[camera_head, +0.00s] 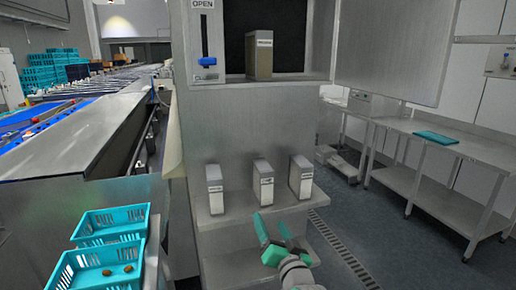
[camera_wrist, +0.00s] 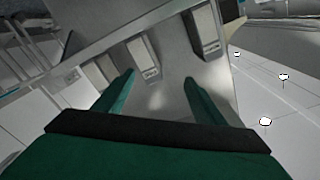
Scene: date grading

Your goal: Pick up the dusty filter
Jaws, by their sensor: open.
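A brownish, dusty-looking filter (camera_head: 260,58) with a pale label stands upright in the open compartment at the top of the grey cabinet in the head view. My gripper (camera_head: 270,222) is below it, in front of the lower shelf, with its green fingers apart and nothing seen between them. In the wrist view my gripper (camera_wrist: 160,80) shows its two spread fingers pointing toward the cabinet. The dusty filter cannot be made out for sure in the wrist view.
Three pale filters, left (camera_head: 214,189), middle (camera_head: 263,182) and right (camera_head: 300,177), stand on the lower shelf (camera_head: 240,212) near my gripper. The cabinet door (camera_head: 390,45) hangs open at right. Teal crates (camera_head: 95,270) are at lower left. A steel table (camera_head: 465,147) stands at right.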

